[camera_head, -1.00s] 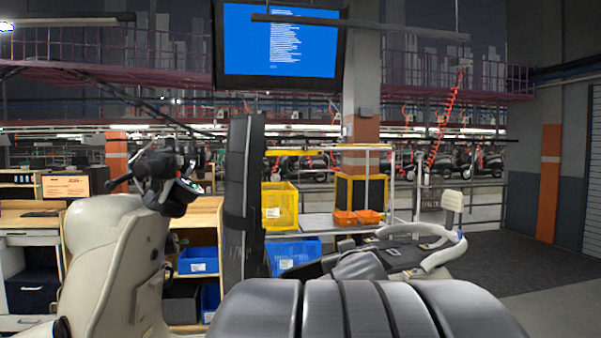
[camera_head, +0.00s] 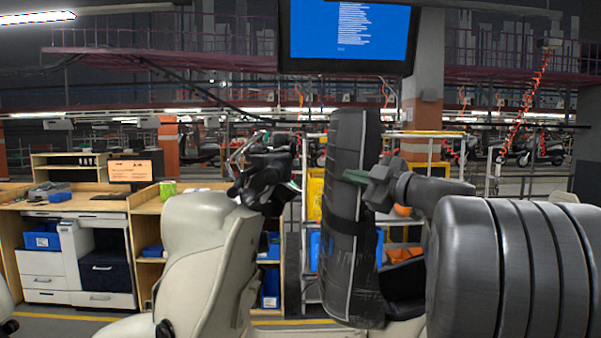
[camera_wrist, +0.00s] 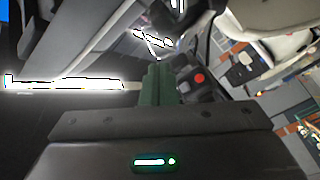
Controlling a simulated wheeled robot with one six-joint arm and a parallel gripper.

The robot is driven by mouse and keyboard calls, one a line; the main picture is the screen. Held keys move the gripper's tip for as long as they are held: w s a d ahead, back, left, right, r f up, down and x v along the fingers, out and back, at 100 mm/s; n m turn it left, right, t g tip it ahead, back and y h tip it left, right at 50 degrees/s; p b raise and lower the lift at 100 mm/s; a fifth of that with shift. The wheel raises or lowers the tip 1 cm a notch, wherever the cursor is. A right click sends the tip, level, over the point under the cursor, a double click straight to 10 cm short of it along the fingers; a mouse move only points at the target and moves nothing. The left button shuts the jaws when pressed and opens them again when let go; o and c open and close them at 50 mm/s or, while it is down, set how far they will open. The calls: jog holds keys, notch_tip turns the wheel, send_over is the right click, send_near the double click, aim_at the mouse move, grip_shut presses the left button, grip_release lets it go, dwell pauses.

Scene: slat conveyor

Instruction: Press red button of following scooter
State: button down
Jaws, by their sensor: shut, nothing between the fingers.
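A cream scooter (camera_head: 205,240) stands left of centre in the head view, with its dark handlebar controls (camera_head: 265,178) at the top. In the wrist view a red button (camera_wrist: 200,78) sits on a black switch housing (camera_wrist: 192,88). My gripper (camera_wrist: 158,75) is shut and empty, its green fingers together just left of the button; there seems to be a small gap, but depth is hard to judge. In the head view my gripper (camera_head: 356,177) reaches in from the right, in front of a tall dark panel. The button is not visible in the head view.
The tall dark panel (camera_head: 345,250) stands upright right of the scooter. A wooden workbench (camera_head: 95,205) with drawers is at the back left. A metal rack with a yellow crate (camera_head: 315,195) stands behind the panel. A screen (camera_head: 347,32) hangs above.

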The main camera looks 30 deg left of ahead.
aim_at(292, 176)
jog(key=shift+s+a, duration=0.1)
dwell(0.3)
jog(key=s+a+b, duration=0.2)
jog(key=s+a, duration=0.2)
jog(key=a, duration=0.3)
jog(key=shift+a, duration=0.25)
jog(key=shift+s, duration=0.15)
dwell(1.8)
jog(key=shift+s+a, duration=0.15)
jog(key=shift+a, duration=0.2)
jog(key=shift+s+a, duration=0.2)
jog(key=shift+a, duration=0.15)
dwell(0.7)
jog(key=shift+w+d+p, duration=0.1)
jog(key=shift+p, duration=0.25)
jog(key=shift+w+d+p, duration=0.3)
jog(key=shift+d+p, duration=0.05)
jog(key=shift+d, duration=0.25)
